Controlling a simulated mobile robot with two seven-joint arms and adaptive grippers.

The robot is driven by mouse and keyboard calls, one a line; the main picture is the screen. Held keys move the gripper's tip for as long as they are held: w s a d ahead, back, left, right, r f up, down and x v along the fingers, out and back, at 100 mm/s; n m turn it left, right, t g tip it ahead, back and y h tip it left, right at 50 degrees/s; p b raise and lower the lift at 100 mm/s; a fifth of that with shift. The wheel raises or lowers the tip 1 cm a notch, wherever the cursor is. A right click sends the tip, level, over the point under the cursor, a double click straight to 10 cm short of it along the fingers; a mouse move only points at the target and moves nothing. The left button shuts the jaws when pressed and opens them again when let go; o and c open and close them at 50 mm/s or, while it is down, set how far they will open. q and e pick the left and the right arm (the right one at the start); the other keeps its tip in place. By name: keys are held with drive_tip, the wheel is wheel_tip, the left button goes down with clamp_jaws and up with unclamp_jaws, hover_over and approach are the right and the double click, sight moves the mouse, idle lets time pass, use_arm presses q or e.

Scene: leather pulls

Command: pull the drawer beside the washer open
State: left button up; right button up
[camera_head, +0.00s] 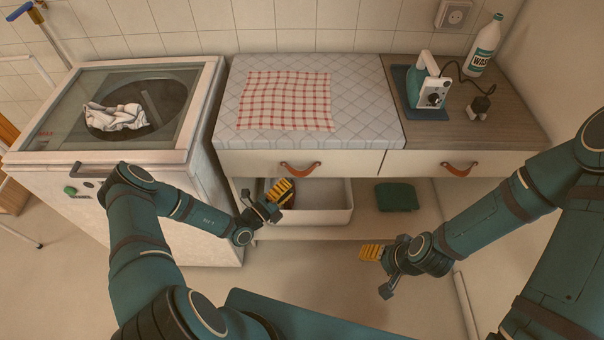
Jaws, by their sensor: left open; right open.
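The washer (190,170) is a pale top-loader at the left, with a glass lid and white cloth showing beneath. The drawer (245,163) beside it has a wide cream front, flush under the padded counter. Its brown leather pull (299,170) is a sagging strap on that front. My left gripper (278,201) is open and empty, below and slightly left of the pull, apart from it in the picture. Its yellow-padded finger overlaps the view of the white bin. My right gripper (377,271) is open and empty, lower and to the right, over the floor area.
A second drawer (425,163) with its own leather pull (460,169) is at the right. A white bin (325,208) and dark green item (397,197) sit on the lower shelf. A checked cloth (285,100), iron (430,90) and bottle (484,47) are on top.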

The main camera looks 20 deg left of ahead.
sight(302, 173)
use_arm(q)
drive_tip(key=x, duration=0.7)
drive_tip(key=shift+s, duration=0.1)
drive_tip(key=shift+c, duration=0.3)
clamp_jaws()
